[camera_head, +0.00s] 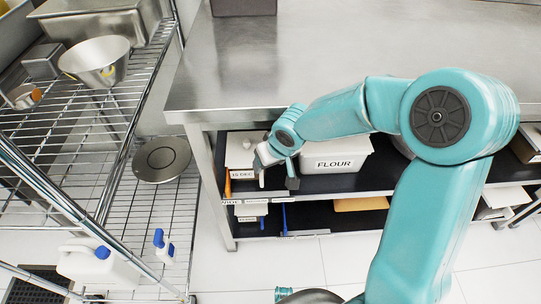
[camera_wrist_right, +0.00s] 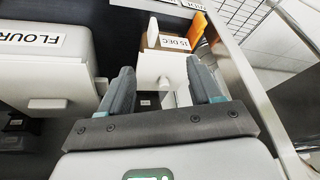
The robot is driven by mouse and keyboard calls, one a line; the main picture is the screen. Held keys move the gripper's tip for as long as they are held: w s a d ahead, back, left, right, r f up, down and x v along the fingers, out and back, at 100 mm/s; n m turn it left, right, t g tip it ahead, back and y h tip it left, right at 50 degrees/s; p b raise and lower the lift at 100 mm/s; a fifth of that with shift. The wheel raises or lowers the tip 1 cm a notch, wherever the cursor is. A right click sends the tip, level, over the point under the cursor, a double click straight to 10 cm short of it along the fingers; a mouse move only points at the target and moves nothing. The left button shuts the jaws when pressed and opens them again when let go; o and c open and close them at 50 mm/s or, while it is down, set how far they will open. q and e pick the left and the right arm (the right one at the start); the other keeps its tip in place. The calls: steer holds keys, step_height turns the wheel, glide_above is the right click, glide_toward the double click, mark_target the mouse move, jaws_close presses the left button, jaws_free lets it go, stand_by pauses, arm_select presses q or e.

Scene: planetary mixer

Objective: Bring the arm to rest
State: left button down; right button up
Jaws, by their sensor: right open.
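My right arm comes in from the right in the head view, folded over the front of the steel table (camera_head: 260,62). Its gripper (camera_head: 278,176) is open at the shelf below the tabletop. It hangs in front of a small white box labelled 15 DEC (camera_head: 240,150), left of the white FLOUR bin (camera_head: 335,157). In the right wrist view the two fingers (camera_wrist_right: 160,92) are spread, with the 15 DEC box (camera_wrist_right: 168,66) beyond and between them. I cannot tell whether they touch it. My left gripper is not in view.
A wire rack (camera_head: 95,110) on the left holds a metal bowl (camera_head: 97,62). A round dark-topped disc (camera_head: 161,159) sits lower on it, with a white jug (camera_head: 95,262) and a spray bottle (camera_head: 163,246) nearby. The table edge lies above my gripper. White floor is clear in front.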

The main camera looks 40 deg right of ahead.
steer(key=shift+s+r, duration=0.1)
steer(key=shift+r, duration=0.2)
stand_by(0.4)
